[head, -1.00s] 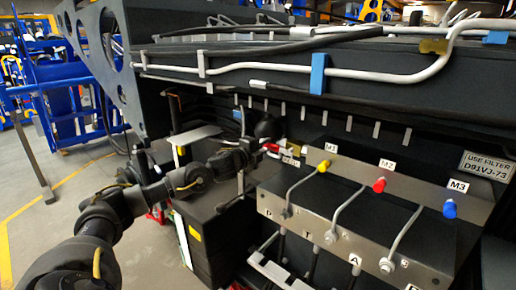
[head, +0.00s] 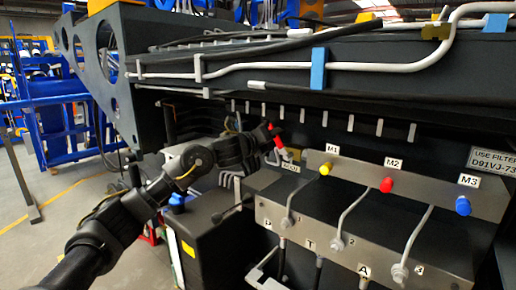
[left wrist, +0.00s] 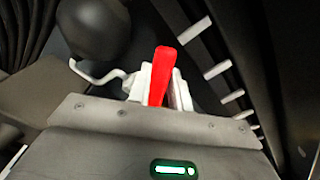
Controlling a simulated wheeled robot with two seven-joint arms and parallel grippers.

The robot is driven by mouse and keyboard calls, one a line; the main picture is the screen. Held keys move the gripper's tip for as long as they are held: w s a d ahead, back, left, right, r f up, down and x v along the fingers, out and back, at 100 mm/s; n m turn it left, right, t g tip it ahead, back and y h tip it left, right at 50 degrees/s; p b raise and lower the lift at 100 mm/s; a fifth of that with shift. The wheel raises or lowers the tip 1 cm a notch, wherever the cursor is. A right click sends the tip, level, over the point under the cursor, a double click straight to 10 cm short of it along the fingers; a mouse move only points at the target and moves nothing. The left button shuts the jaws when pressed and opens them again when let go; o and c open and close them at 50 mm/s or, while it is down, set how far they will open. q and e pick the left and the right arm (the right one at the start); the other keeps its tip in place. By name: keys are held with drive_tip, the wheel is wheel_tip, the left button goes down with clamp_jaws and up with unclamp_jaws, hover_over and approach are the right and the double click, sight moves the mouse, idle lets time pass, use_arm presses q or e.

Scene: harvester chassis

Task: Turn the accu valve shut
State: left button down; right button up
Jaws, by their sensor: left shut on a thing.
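The accu valve has a red lever handle (head: 272,134) and sits just above a small white label (head: 290,168), left of the M1 port. My left gripper (head: 268,146) reaches it from the left and is shut on the handle. In the left wrist view the red handle (left wrist: 161,75) stands up between the two pale fingertips (left wrist: 158,86). The valve body below the handle is mostly hidden in that view by the gripper housing. My right gripper is not in view.
A metal manifold block (head: 340,235) with curved levers stands to the right, below the yellow M1 (head: 326,168), red M2 (head: 387,185) and blue M3 (head: 463,206) caps. A dark round part (left wrist: 94,28) lies close to the gripper. A dark beam with a white pipe (head: 390,75) runs above.

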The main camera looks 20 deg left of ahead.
use_arm(q)
drive_tip(key=shift+s+d+r+m+b, duration=0.3)
drive_tip(key=shift+d+m+b, duration=0.5)
drive_tip(key=shift+m+b, duration=0.4)
drive_tip(key=shift+s+d+r+m+b, duration=0.2)
drive_tip(key=shift+d+r+m+b, duration=0.1)
drive_tip(key=shift+d+m+b, duration=0.8)
drive_tip(key=shift+s+d+r+m+b, duration=0.3)
drive_tip(key=shift+d+m+b, duration=0.25)
drive_tip(key=shift+m+b, duration=0.65)
drive_tip(key=shift+m, duration=0.3)
drive_tip(key=c, duration=1.3)
unclamp_jaws()
drive_tip(key=shift+d, duration=0.1)
drive_tip(key=shift+o, duration=0.2)
